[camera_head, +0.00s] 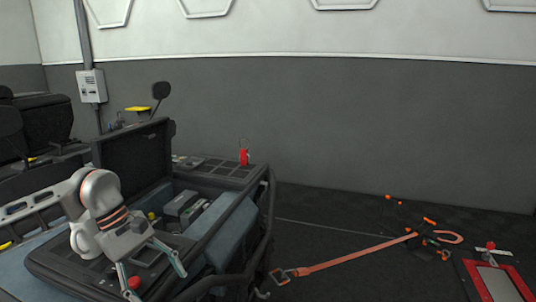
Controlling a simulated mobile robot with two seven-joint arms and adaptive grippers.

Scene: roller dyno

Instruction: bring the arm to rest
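My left arm (92,212) comes in from the left, white and grey with orange bands. My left gripper (154,283) hangs over the dark front part of the vehicle. My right gripper and arm are not in view.
The vehicle's open compartment (190,210) and raised dark lid (133,160) stand behind my gripper. A dark tubular bar (268,215) edges its right side. A wall closes the back.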

